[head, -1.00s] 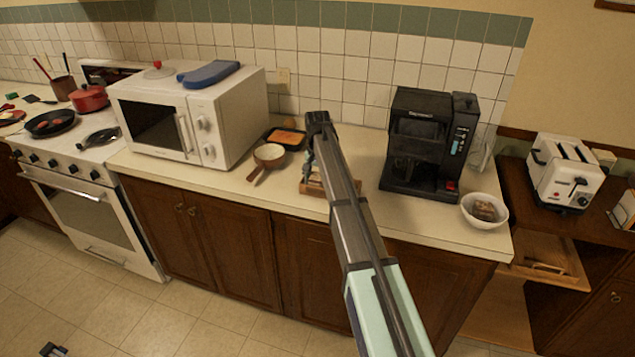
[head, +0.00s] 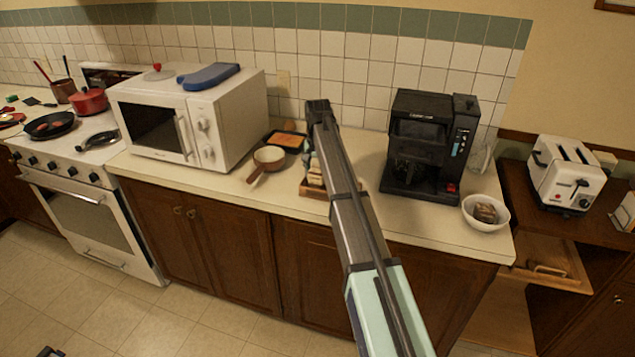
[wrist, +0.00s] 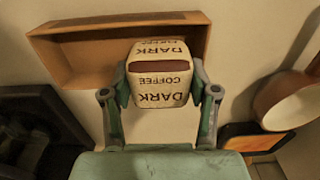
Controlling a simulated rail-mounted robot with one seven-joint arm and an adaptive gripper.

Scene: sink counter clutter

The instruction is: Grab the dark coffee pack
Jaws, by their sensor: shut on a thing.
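The coffee pack (wrist: 160,78) is a pale block with dark lettering reading "DARK COFFEE" and a brown band. In the wrist view it sits between the two fingers of my gripper (wrist: 162,95), which is shut on its sides. The pack overlaps the near edge of a wooden open box (wrist: 75,48); I cannot tell whether it still touches the box. In the head view my arm hides most of the gripper, and part of the pale pack (head: 315,173) shows beside the arm, at the wooden box (head: 312,190).
A black coffee maker (head: 425,145) stands right of my arm, with a white bowl (head: 485,211) beyond it. A brown-handled pan (head: 268,158) and a dark tray with an orange inside (head: 288,139) lie to the left, near the white microwave (head: 185,115).

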